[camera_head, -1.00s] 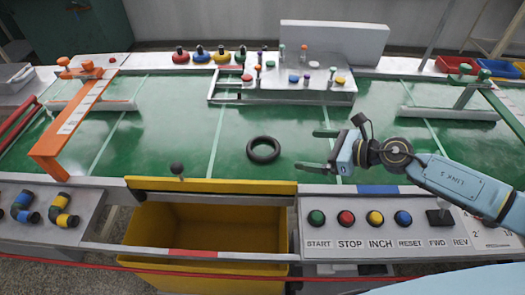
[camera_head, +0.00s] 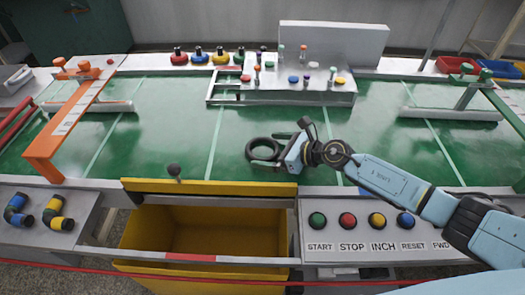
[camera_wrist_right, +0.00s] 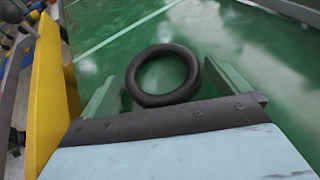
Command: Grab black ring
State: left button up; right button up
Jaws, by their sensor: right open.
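The black ring (camera_head: 256,153) lies flat on the green table surface, near the front edge. In the right wrist view the ring (camera_wrist_right: 133,81) sits between the two fingers of my right gripper (camera_wrist_right: 165,88), its near part close to the palm. My right gripper (camera_head: 270,151) is open, its fingers on either side of the ring, in the head view partly over it. I cannot tell whether the fingers touch the ring. My left gripper is not in view.
A yellow bin (camera_head: 205,235) with a yellow flap (camera_head: 225,187) is just in front. A button panel (camera_head: 360,232) stands at front right. An orange bar (camera_head: 60,130) is at left. A white platform (camera_head: 290,92) with several coloured knobs is behind. Green surface between is clear.

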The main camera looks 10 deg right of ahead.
jog(key=shift+w+a+f, duration=0.15)
jog(key=shift+a, duration=0.05)
jog(key=c, duration=0.8)
